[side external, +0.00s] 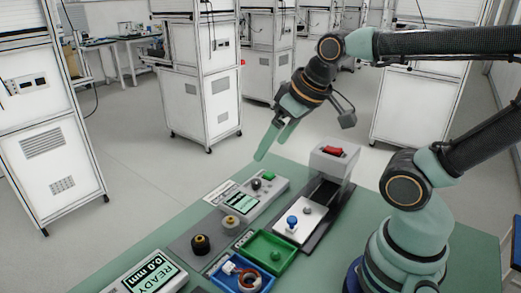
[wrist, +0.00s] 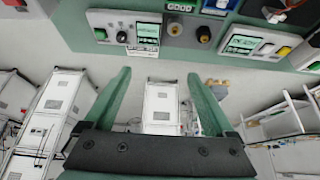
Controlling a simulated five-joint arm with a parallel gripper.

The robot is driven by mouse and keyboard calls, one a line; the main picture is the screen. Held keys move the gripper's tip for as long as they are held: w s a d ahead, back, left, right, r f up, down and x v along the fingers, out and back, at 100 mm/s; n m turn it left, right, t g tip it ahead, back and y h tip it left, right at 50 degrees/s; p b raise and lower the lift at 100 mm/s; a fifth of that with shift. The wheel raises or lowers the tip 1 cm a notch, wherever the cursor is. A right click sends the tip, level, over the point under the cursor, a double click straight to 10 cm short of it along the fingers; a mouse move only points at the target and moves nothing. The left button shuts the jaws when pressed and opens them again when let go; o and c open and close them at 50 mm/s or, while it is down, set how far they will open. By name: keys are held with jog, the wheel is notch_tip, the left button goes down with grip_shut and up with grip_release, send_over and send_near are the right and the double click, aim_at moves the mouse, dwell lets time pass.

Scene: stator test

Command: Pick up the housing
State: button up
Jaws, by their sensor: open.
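My gripper (side external: 269,150) is open and empty, held in the air above the back left edge of the green table. Its two green fingers also show wide apart in the wrist view (wrist: 158,76), with nothing between them but the room beyond. No part is plainly recognisable as the housing.
A tester with a lit display (side external: 241,202) stands near my gripper. A READY display (side external: 154,272) is at front left. White cabinets (side external: 201,100) stand beyond the table.

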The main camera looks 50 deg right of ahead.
jog(key=n+g, duration=0.6)
jog(key=n, duration=1.3)
send_over(199, 239)
jog(key=f, duration=1.8)
jog(key=shift+a+f, duration=0.15)
jog(key=shift+a, duration=0.05)
jog(key=shift+d+f, duration=0.15)
jog(key=shift+f, duration=1.35)
jog(key=shift+d+f, duration=0.1)
jog(key=shift+f, duration=1.4)
grip_shut()
